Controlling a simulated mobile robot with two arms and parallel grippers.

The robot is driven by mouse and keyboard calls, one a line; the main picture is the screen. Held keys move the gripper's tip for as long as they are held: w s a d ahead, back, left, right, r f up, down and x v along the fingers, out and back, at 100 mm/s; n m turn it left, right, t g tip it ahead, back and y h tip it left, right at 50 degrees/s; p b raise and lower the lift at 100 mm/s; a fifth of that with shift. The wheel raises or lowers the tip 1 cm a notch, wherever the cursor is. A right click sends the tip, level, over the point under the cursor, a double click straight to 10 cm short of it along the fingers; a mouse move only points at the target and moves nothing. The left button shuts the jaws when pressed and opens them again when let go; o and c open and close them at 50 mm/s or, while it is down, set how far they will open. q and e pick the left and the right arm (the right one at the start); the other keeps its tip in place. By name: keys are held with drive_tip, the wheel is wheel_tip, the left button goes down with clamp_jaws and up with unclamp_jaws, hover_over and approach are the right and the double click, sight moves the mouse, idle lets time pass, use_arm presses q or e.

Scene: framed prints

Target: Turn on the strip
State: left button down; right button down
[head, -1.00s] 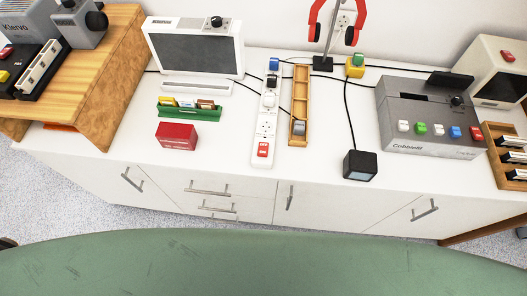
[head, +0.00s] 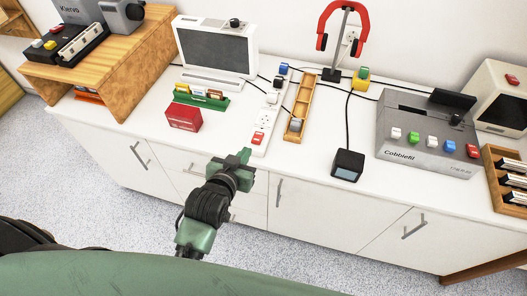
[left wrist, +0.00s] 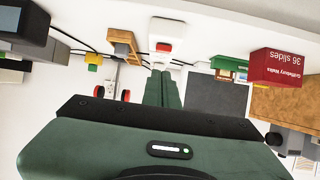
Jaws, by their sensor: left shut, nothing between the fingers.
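The white power strip (head: 265,118) lies lengthwise on the white cabinet top, with plugs in its far sockets. Its red switch (head: 258,138) is at the near end; I cannot tell whether it is on. My right gripper is not in view.
A red box (head: 184,117) and a green slide holder (head: 203,105) stand left of the strip. A narrow wooden tray (head: 303,108) lies close on its right. Cables run behind the strip.

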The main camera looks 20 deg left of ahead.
use_arm(q)
wheel_tip(320, 180, up, 3)
drive_tip(key=p, duration=0.1)
hover_over(254, 149)
drive_tip(key=w, duration=0.1)
wheel_tip(254, 149, down, 4)
drive_tip(key=shift+w+r+t, duration=0.1)
drive_tip(key=shift+r+t, duration=0.05)
drive_tip(key=shift+t, duration=0.15)
drive_tip(key=f, duration=0.1)
drive_tip(key=s+f, duration=0.1)
drive_tip(key=shift+f, duration=0.9)
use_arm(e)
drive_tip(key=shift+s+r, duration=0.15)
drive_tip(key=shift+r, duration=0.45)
